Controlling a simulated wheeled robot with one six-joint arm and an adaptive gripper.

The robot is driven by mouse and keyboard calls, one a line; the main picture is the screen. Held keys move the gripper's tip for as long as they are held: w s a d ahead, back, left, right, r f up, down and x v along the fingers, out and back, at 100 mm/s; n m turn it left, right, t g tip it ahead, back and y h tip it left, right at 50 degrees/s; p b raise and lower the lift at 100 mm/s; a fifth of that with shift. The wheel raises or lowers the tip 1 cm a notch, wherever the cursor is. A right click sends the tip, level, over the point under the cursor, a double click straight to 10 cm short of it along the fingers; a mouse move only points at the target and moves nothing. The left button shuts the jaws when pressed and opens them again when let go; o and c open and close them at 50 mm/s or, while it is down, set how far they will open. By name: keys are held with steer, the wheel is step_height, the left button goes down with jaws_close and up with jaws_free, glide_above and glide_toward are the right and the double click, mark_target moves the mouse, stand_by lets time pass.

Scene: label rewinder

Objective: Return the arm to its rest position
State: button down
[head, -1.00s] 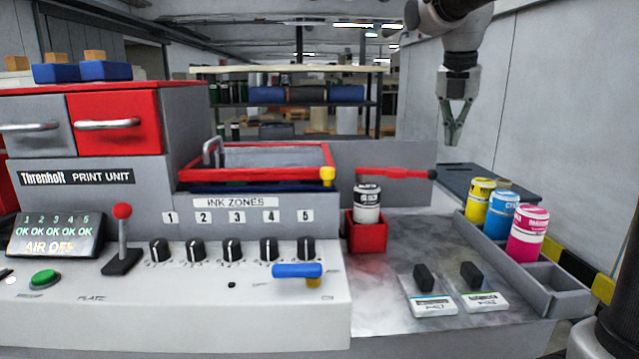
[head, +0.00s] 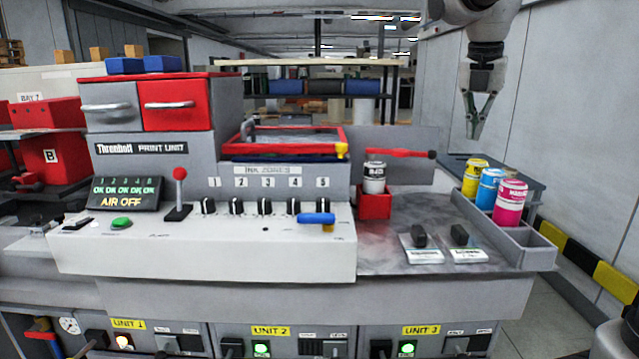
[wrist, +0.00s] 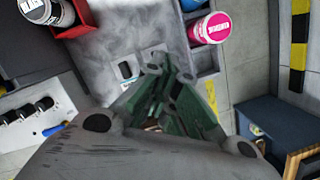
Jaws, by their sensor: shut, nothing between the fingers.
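My gripper (head: 477,128) hangs at the upper right of the head view, fingers pointing down and shut on nothing. It is clear of the bench, above and behind the ink cans. In the wrist view the green fingers (wrist: 165,92) come together over the grey bench top (wrist: 118,45). The arm reaches in from the top edge of the head view; much of it is out of frame.
Yellow (head: 474,177), blue (head: 490,190) and magenta (head: 510,203) cans stand in a divided tray at the right. The print unit (head: 200,260) fills the left.

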steer(key=s+d+f+m, duration=0.1)
steer(key=s+f+m, duration=0.3)
steer(key=s+m, duration=0.4)
steer(key=s+d+f+m+t+y, duration=0.1)
steer(key=s+f+m, duration=0.4)
steer(key=s+m, duration=0.3)
steer(key=s+d+f+m+t, duration=0.1)
steer(key=s+f+m, duration=0.3)
steer(key=s+m, duration=0.5)
steer(key=m, duration=0.4)
steer(key=shift+d+f, duration=0.2)
steer(key=shift+f, duration=0.15)
